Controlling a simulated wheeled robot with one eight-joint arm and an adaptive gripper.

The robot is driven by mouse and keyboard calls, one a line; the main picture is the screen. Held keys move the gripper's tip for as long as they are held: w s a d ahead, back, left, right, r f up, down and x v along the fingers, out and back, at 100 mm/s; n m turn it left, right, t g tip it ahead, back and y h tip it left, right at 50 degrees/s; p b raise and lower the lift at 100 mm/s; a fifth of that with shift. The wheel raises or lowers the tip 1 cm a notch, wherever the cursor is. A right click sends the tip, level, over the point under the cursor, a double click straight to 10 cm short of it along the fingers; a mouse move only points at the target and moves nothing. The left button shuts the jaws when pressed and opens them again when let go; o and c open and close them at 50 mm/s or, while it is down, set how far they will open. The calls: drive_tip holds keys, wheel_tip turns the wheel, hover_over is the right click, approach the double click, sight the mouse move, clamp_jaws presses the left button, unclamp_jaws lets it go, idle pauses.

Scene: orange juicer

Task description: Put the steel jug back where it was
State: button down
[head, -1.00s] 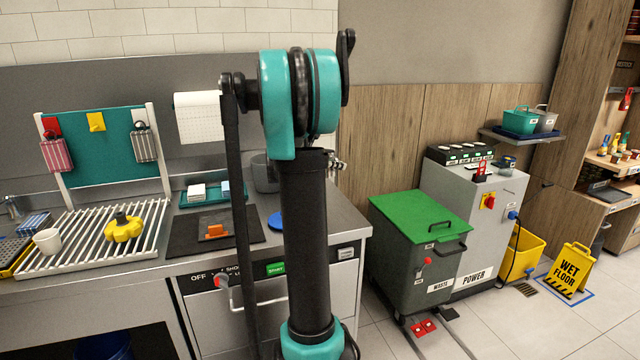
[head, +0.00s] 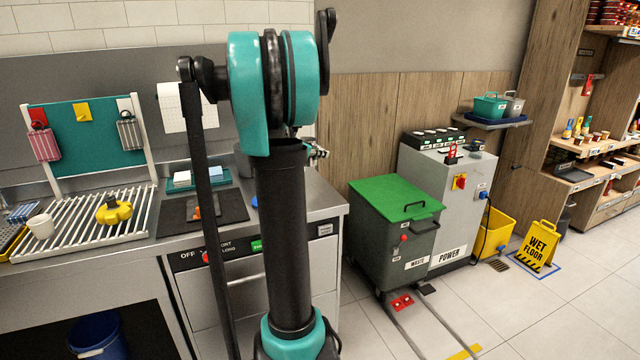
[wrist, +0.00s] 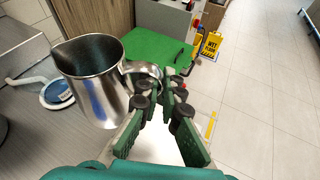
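The steel jug (wrist: 97,85) is large in the wrist view, upper left of my fingers, with its open mouth toward the camera. My gripper (wrist: 160,88) has its two green fingers closed in around the jug's handle (wrist: 148,70) at the right of the body. The jug is held in the air, with the counter and the green waste lid behind it in the picture. In the head view my own arm hides the jug and most of the gripper.
The steel counter (head: 325,205) has a blue round piece (wrist: 58,92) near its right end. The green-lidded waste bin (head: 395,235) stands right of the counter.

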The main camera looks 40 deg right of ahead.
wheel_tip(320, 180, down, 11)
drive_tip(key=shift+r, duration=0.1)
idle(0.4)
drive_tip(key=c, duration=1.7)
unclamp_jaws()
drive_tip(key=shift+a, duration=0.1)
drive_tip(key=v, duration=1.2)
drive_tip(key=s+a+f+m+y, duration=0.4)
drive_tip(key=s+a+f+m, duration=0.1)
drive_tip(key=a, duration=0.5)
drive_tip(key=s+a+f+m+t+y, duration=0.1)
drive_tip(key=s+a+f+m+y, duration=0.4)
drive_tip(key=a, duration=0.5)
drive_tip(key=s+a+f+m+y, duration=0.4)
drive_tip(key=s+a+f+m, duration=0.3)
drive_tip(key=s+a+m, duration=0.2)
drive_tip(key=shift+s+a+f, duration=0.2)
drive_tip(key=shift+s+a, duration=0.45)
drive_tip(key=shift+a, duration=0.3)
